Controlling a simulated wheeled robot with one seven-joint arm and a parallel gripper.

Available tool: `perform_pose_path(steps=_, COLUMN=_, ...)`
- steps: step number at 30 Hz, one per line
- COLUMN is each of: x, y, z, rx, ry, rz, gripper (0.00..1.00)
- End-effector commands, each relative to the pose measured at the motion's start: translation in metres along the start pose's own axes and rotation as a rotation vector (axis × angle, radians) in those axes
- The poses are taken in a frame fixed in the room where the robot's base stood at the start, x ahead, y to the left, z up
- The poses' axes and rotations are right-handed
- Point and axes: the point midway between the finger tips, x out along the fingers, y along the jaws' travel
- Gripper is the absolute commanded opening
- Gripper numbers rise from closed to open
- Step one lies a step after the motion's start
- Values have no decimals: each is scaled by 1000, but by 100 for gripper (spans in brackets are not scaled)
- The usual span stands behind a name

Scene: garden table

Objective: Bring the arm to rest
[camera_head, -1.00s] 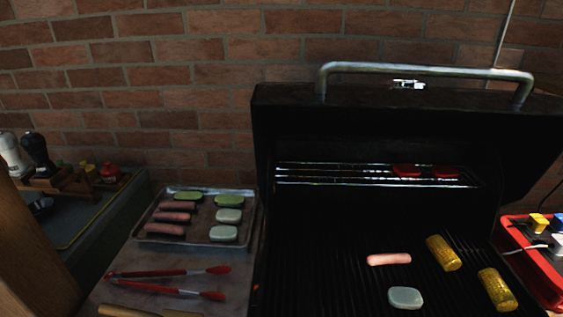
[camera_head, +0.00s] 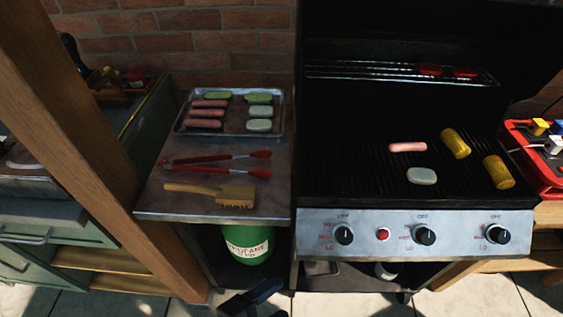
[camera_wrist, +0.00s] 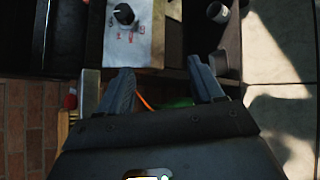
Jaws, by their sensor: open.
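My gripper (camera_head: 262,300) shows at the bottom edge of the head view, low in front of the grill's side shelf (camera_head: 160,209). In the wrist view my gripper (camera_wrist: 165,86) has its two dark fingers spread apart with nothing held between them. Beyond the fingers, the wrist view shows part of the grill's front panel (camera_wrist: 128,42) with a knob. The rest of my arm is out of the head view.
The side shelf carries a food tray (camera_head: 180,127), red tongs (camera_head: 215,158) and a brush (camera_head: 236,194). A green gas bottle (camera_head: 247,247) stands below. A wooden post (camera_head: 95,130) rises at left.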

Motion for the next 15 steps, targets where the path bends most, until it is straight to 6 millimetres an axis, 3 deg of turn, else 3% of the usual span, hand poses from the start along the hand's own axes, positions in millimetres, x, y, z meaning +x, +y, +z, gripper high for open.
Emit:
perform_pose_path(steps=8, x=56, y=-32, z=14, rx=30, ry=105, rz=-63, gripper=66)
perform_pose_path(steps=15, x=112, y=-85, z=45, rx=130, ry=274, rz=-173, gripper=66)
